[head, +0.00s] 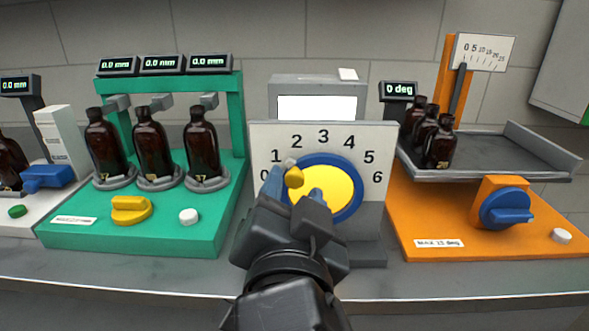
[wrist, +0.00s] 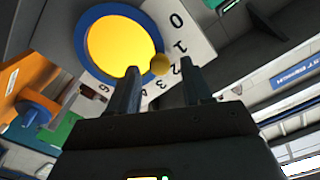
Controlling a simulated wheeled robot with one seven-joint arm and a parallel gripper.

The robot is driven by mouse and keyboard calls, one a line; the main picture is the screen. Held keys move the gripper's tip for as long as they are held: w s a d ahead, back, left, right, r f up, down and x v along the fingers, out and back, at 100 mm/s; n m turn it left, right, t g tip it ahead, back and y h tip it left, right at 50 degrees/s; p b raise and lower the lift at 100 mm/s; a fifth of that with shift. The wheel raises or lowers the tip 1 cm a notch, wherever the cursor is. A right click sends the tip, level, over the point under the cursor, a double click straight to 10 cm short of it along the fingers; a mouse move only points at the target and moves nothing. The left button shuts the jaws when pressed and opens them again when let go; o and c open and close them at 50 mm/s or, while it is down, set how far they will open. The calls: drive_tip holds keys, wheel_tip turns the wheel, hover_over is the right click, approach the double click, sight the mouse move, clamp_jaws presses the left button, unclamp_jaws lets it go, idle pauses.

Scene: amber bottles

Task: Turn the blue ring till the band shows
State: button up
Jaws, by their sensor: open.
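The blue ring (head: 358,190) surrounds a yellow disc (head: 336,183) on an upright white panel (head: 378,150) numbered 0 to 6. A small yellow knob (head: 295,178) stands out at the ring's upper left, near the 1. The ring also shows in the wrist view (wrist: 83,58), with the knob (wrist: 160,64) at its edge. My gripper (head: 293,188) is open in front of the dial; in the wrist view its fingers (wrist: 161,72) lie either side of the knob with gaps. Contact is not visible. I cannot make out a band. My arm hides the dial's lower left.
A blank white screen (head: 316,107) stands behind the panel. A green stand (head: 80,231) with several amber bottles is at left. An orange stand (head: 417,220) with a grey tray (head: 480,150) of bottles and a blue knob (head: 505,207) is at right.

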sight(294, 183)
drive_tip(key=shift+w+p, duration=0.35)
drive_tip(key=shift+w, duration=1.5)
drive_tip(key=shift+c, duration=0.5)
clamp_jaws()
